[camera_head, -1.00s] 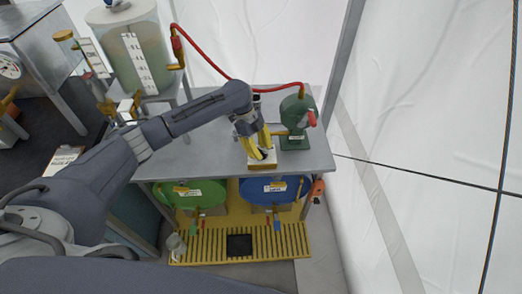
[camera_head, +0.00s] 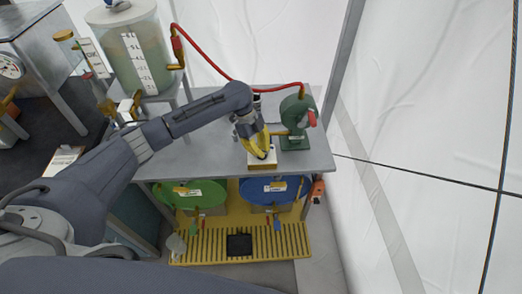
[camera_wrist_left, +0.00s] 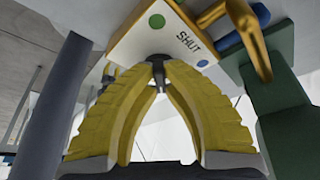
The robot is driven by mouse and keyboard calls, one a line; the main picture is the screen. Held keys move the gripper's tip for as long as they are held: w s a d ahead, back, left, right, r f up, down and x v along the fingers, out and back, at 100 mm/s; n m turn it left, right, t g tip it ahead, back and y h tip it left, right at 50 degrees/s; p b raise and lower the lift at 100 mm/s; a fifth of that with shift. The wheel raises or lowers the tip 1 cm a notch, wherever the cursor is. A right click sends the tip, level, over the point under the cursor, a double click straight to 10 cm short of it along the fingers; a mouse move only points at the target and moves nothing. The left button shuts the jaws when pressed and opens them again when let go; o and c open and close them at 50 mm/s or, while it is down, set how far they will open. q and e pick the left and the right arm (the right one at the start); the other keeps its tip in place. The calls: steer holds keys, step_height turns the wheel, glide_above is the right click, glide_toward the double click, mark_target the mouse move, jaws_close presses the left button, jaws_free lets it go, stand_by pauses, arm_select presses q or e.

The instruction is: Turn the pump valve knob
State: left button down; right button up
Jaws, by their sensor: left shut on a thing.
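The valve's pale plate (camera_head: 252,164) sits on the grey table in front of the green pump (camera_head: 295,122). In the left wrist view the plate (camera_wrist_left: 178,28) bears the word SHUT, a green dot and a blue dot. The dark valve knob (camera_wrist_left: 158,72) stands out from the plate between my yellow fingertips. My left gripper (camera_head: 262,154) reaches down to the plate in the head view. In the left wrist view the left gripper (camera_wrist_left: 158,66) is shut on the knob, with both fingertips touching it. The fingers hide most of the knob in the head view. My right gripper is not in view.
A red hose (camera_head: 206,58) runs from the clear tank (camera_head: 136,50) to the pump. A green drum (camera_head: 190,192) and a blue drum (camera_head: 270,190) lie below the table over a yellow grate (camera_head: 205,245). The table left of the plate is clear.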

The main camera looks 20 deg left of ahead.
arm_select(q)
steer(key=n+t, duration=0.1)
steer(key=n, duration=0.1)
steer(key=n+t, duration=0.1)
steer(key=n, duration=0.2)
steer(key=shift+s+n, duration=0.2)
steer(key=shift+n, duration=0.1)
steer(key=n+t, duration=0.1)
steer(key=n, duration=0.1)
steer(key=n+t, duration=0.1)
steer(key=n, duration=0.2)
steer(key=shift+d+n+y, duration=0.1)
steer(key=shift+n+y, duration=0.2)
steer(key=shift+n, duration=0.3)
steer(key=c, duration=1.5)
jaws_free()
steer(key=shift+s+v, duration=0.2)
steer(key=shift+v, duration=5.8)
steer(key=shift+d, duration=0.1)
